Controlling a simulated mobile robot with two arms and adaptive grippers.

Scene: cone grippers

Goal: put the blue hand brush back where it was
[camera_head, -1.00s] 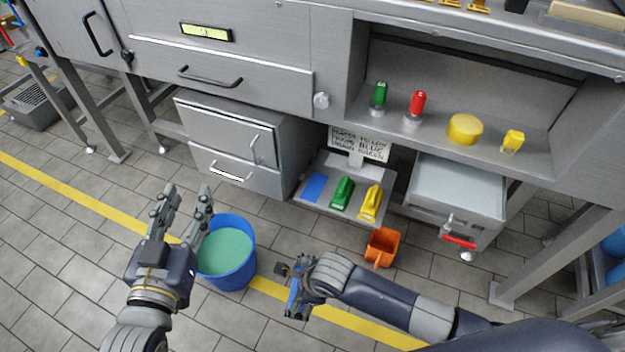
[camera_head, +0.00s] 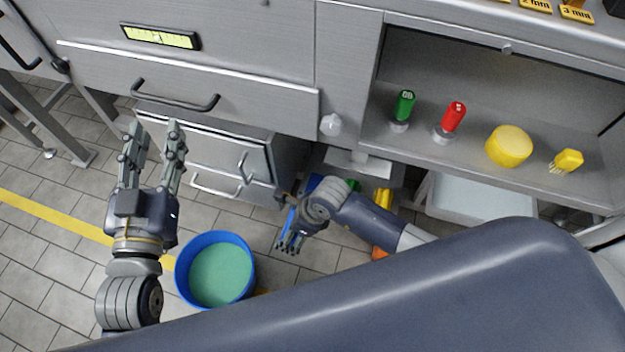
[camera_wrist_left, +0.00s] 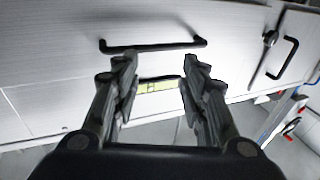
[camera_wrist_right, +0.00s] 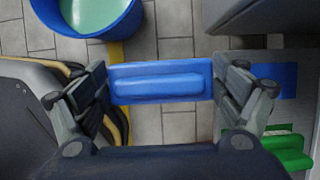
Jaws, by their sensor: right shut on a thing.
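My right gripper (camera_wrist_right: 165,90) is shut on the blue hand brush (camera_wrist_right: 160,83), held crosswise between the fingers in the right wrist view. In the head view the brush (camera_head: 289,222) is a thin blue strip, mostly hidden by the hand. A flat blue patch (camera_wrist_right: 275,80) lies right of the gripper in the right wrist view, next to a green brush (camera_wrist_right: 287,148). In the head view my arm hides most of the low shelf (camera_head: 340,160). My left gripper (camera_head: 153,132) is open and empty, in front of the grey cabinet; its fingers are spread in the left wrist view (camera_wrist_left: 160,75).
A blue bucket (camera_head: 181,268) with green content stands on the floor between the arms. A yellow brush (camera_head: 382,197) lies on the low shelf, an orange scoop (camera_head: 379,253) below it. Drawers (camera_head: 215,155) stand left of the shelf. A steel counter overhangs it.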

